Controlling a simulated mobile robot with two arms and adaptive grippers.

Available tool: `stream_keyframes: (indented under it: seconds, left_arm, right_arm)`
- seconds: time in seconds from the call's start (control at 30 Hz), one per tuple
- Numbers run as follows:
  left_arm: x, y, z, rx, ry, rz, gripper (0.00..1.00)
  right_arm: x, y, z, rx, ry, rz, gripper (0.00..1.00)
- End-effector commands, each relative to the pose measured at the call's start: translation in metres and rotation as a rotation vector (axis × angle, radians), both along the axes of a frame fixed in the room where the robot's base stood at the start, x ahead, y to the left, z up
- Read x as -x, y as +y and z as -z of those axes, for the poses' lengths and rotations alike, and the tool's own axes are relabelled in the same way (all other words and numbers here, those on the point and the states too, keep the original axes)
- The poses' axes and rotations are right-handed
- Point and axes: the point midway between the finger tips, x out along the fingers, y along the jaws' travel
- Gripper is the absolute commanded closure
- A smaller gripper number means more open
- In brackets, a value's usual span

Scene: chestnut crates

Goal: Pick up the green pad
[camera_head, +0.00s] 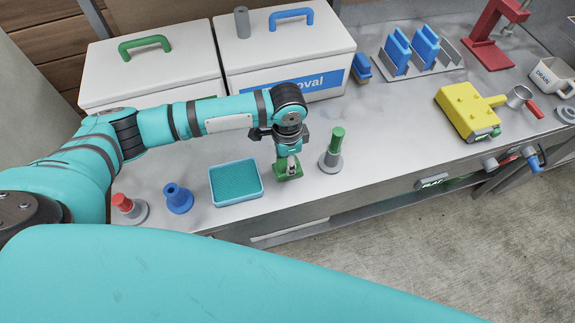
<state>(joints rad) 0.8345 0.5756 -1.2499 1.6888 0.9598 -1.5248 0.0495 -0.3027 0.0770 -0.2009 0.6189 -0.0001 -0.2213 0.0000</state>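The green pad (281,173) is a small green block at the middle of the grey metal bench, between a blue tray and a green-handled stand. My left gripper (291,170) points down right over it, with its fingertips at the pad. The fingers hide part of the pad. I cannot tell whether they are closed on it or only around it, nor whether the pad still touches the bench. My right gripper is not in view.
The blue tray (235,196) is just left of the pad. The green-handled stand (333,152) is close on the right. Blue (178,198) and red (125,204) knobbed pieces stand further left. White boxes (150,72) line the back. A yellow device (465,110) is right.

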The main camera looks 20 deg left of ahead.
Motion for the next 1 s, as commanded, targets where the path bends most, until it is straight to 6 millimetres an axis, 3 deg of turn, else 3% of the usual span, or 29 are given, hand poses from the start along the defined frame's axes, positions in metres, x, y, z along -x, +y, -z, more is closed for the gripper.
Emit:
stream_keyframes:
  seconds: [0.03,0.23,0.63,0.9,1.0]
  left_arm:
    - [0.0,0.0,0.0,0.0,0.0,0.0,0.74]
    - [0.0,0.0,0.0,0.0,0.0,0.0,1.0]
    - [-0.001,0.0,-0.005,0.0,-0.001,0.0,1.0]
    - [-0.001,0.0,-0.036,0.002,-0.005,0.0,1.0]
    - [0.015,0.017,-0.035,-0.002,0.001,-0.002,1.0]
  right_arm:
    - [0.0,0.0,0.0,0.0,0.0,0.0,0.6]
    - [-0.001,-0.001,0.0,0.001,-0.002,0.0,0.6]
    - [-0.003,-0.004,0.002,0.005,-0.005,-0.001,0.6]
    - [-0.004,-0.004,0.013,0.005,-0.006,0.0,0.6]
    - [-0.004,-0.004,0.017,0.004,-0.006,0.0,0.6]
